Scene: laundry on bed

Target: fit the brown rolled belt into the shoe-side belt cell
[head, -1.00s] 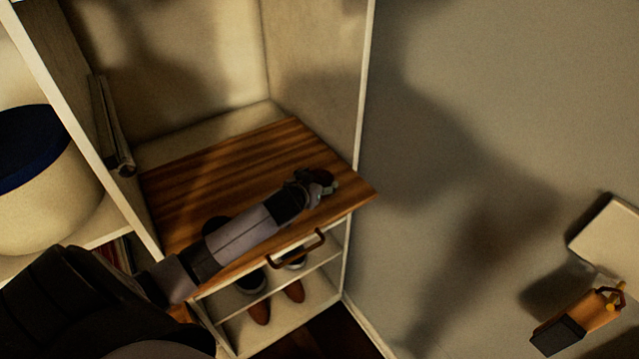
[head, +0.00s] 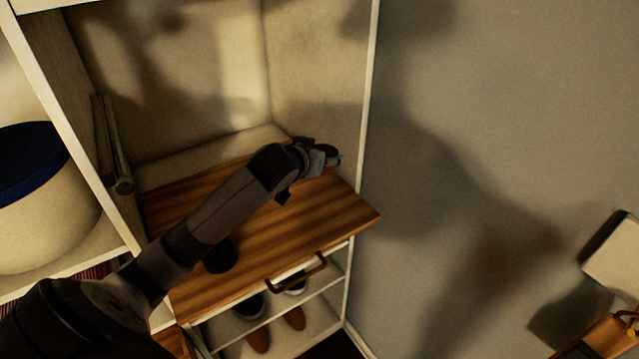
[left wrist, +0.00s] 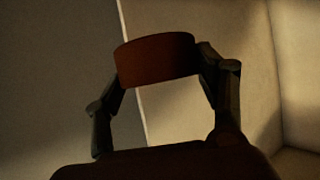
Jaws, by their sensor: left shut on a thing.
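My left gripper (head: 328,158) is raised over the back right of the wooden top (head: 335,205), near the cabinet's right side wall. In the left wrist view, its dark fingers are shut on the brown rolled belt (left wrist: 155,59), which sits between the fingertips with its curved side showing. In the head view I cannot make out the belt clearly at the gripper tip. The belt cell cannot be identified in either view. Shoes (head: 292,317) stand on the shelves below the wooden top. My right gripper is not in view.
A dark round thing (head: 220,257) lies on the wooden top, beside my arm. A curved handle (head: 297,272) is on its front edge. A cream basket with a blue lid (head: 30,165) stands at left. Grey rods (head: 114,145) lean by the divider. The right wall is bare.

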